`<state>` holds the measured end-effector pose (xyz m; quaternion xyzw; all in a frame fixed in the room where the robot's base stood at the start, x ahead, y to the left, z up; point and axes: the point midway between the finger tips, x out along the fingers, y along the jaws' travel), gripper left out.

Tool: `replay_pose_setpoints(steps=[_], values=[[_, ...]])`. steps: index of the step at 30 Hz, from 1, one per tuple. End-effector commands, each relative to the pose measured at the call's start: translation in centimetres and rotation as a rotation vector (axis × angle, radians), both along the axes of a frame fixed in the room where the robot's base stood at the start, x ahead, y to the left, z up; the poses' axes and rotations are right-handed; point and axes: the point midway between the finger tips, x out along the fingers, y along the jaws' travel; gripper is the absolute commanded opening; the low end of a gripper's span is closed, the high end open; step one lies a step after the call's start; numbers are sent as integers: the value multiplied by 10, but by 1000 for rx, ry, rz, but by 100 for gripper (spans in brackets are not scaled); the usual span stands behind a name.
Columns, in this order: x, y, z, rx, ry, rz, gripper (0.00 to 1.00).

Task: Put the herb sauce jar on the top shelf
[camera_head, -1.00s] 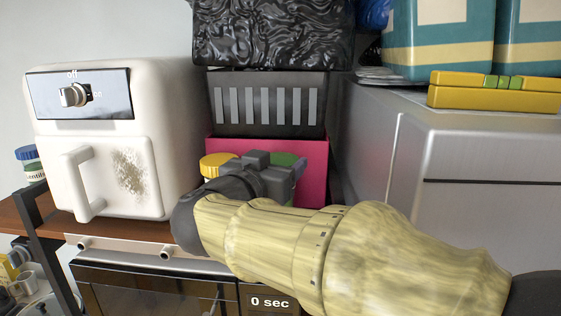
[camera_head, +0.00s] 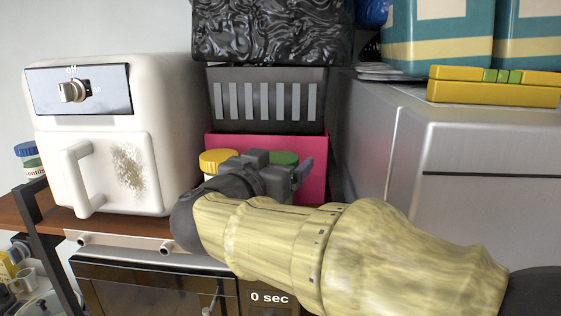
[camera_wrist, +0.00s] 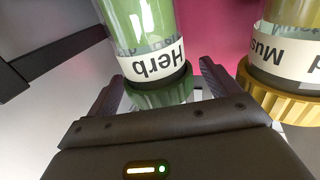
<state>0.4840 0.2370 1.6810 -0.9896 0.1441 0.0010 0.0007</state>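The herb sauce jar (camera_wrist: 149,30) is greenish glass with a white "Herb" label and a dark green lid. It appears upside down in the wrist view. My gripper (camera_wrist: 162,80) is open, with one finger on each side of the lid and narrow gaps showing. In the head view my gripper (camera_head: 272,170) is in front of the pink box, and the green lid (camera_head: 284,157) shows just behind it. The rest of the jar is mostly hidden there by my gripper and arm.
A mustard jar with a yellow lid (camera_head: 217,159) stands close beside; it also shows in the wrist view (camera_wrist: 285,98). A pink box (camera_head: 316,160) is behind. A white appliance (camera_head: 120,140) is left, a steel cabinet (camera_head: 460,150) right. A dark striped container (camera_head: 265,98) is above.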

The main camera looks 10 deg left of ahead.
Motion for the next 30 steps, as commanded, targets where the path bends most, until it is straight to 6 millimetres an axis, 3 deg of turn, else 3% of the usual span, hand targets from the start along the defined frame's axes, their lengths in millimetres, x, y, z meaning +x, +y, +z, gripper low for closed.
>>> replay_pose_setpoints(steps=[9, 14, 30], values=[[-1, 0, -2, -1, 2, 0, 88], [-12, 4, -3, 1, 2, 2, 88], [-109, 33, -4, 2, 0, 2, 88]])
